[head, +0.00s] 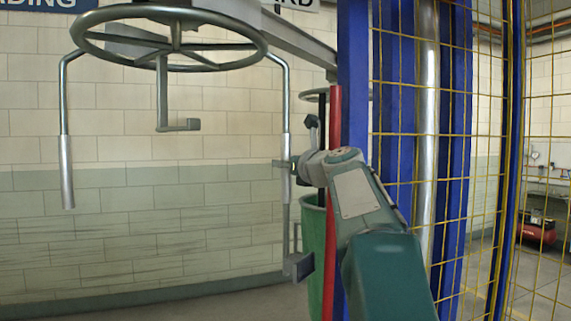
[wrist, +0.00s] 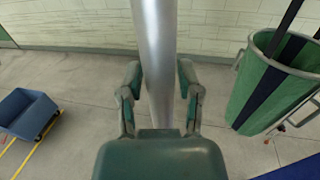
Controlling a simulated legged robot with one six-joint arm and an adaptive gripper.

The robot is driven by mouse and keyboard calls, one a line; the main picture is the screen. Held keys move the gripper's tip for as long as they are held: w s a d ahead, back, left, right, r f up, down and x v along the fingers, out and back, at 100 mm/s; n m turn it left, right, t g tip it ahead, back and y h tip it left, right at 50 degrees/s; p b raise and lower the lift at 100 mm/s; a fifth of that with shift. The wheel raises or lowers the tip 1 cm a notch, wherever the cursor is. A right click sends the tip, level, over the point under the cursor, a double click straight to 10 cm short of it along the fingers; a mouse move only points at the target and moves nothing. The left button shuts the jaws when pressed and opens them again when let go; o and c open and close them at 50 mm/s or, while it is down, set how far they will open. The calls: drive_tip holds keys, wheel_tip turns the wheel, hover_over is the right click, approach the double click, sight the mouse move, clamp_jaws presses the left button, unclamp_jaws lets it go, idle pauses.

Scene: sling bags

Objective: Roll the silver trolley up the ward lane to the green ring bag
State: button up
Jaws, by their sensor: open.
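The silver trolley shows in the head view as a round ring (head: 215,65) with rods hanging from it, under an overhead rail. One hanging rod (head: 286,120) is at its right. My gripper (head: 288,166) is at that rod. In the wrist view a silver rod (wrist: 158,60) stands between the fingers of my gripper (wrist: 160,85), which are apart with gaps on both sides. The green bag (head: 314,245) is behind my arm, under a second ring (head: 312,95), partly hidden. It also shows at the right of the wrist view (wrist: 252,85), with a dark stripe.
A yellow mesh fence (head: 400,90) and blue posts (head: 352,60) stand at the right, close to my arm. A tiled wall (head: 130,210) is behind the trolley. A blue cart (wrist: 28,110) is on the floor at left in the wrist view, beside bare floor.

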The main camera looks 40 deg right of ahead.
drive_tip(key=shift+s+a, duration=0.1)
drive_tip(key=shift+s, duration=0.05)
drive_tip(key=s, duration=1.1)
drive_tip(key=shift+s+a, duration=0.35)
